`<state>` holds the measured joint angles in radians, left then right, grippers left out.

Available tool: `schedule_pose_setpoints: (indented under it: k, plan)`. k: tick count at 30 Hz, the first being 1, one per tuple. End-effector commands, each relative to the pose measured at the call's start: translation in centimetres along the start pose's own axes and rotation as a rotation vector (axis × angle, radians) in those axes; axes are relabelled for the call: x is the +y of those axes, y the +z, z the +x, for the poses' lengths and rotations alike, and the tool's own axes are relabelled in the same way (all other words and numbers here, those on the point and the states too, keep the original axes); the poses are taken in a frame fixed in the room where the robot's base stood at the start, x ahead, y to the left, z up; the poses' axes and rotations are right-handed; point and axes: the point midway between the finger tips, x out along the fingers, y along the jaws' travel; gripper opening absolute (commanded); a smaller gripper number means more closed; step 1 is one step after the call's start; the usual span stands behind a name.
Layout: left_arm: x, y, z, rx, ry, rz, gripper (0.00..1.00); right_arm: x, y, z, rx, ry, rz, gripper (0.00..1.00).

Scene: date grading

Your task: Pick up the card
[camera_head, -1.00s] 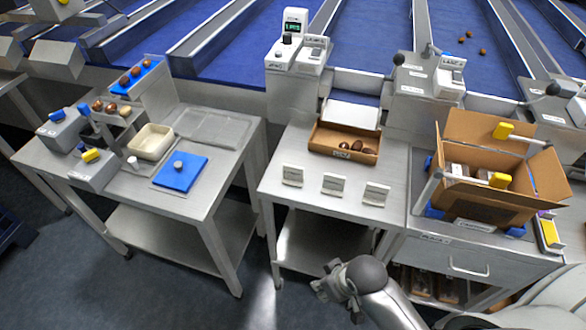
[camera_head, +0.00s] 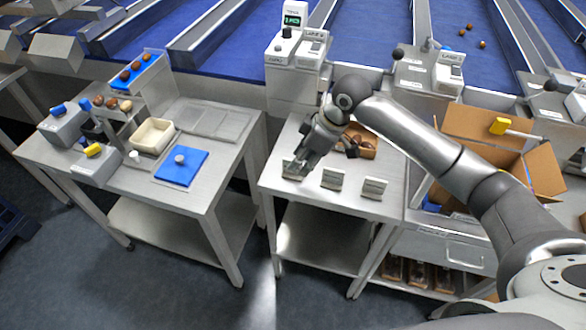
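Three small pale cards or card stands are in a row along the front of the middle table: the left card (camera_head: 289,170), the middle card (camera_head: 332,180) and the right card (camera_head: 374,188). My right gripper (camera_head: 299,167) points down at the left card, with its fingertips at the card's top and partly covering it. I cannot tell whether the fingers touch or grip it. The middle and right cards stand clear of the gripper. My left gripper is not in view.
A brown box with dates (camera_head: 364,148) sits behind the cards, partly hidden by my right arm. A large open cardboard box (camera_head: 548,172) stands right. The left table holds a blue pad (camera_head: 192,172) and a cream tray (camera_head: 166,123).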

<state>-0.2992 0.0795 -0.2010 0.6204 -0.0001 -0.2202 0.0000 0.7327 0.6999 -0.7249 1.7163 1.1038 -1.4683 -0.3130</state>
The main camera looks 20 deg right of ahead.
Motion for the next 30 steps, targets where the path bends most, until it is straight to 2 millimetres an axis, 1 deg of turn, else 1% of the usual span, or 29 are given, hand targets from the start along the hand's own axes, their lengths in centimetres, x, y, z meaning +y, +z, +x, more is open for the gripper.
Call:
schedule_pose_setpoints:
  k: [1,3,5,7,10,15,18,23,27,30]
  plan:
    - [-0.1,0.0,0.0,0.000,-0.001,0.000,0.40,1.2,-0.1,-1.0,0.000,0.007,0.003,0.33]
    - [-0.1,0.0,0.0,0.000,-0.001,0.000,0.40,2.1,-0.2,-1.9,0.001,0.007,0.006,0.33]
    - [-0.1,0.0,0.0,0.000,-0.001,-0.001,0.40,2.5,-0.3,-2.3,0.002,0.006,0.009,0.33]
    - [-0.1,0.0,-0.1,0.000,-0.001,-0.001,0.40,2.8,-0.3,-2.3,0.002,0.004,0.011,0.33]
    - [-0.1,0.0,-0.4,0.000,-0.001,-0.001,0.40,2.8,-0.4,-1.1,0.003,0.001,0.012,0.33]
    - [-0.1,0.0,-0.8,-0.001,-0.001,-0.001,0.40,2.8,-0.4,1.6,0.003,0.002,0.013,0.33]
    - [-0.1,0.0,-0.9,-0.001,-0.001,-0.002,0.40,2.9,-0.4,2.6,0.003,0.004,0.011,0.33]
    - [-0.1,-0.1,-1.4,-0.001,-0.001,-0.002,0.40,2.9,-0.5,3.5,0.003,0.003,0.011,0.33]
    - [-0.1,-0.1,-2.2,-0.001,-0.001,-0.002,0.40,3.1,-0.6,5.3,0.002,0.003,0.012,0.33]
    - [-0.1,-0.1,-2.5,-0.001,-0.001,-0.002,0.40,3.1,-0.6,6.8,0.002,0.002,0.012,0.33]
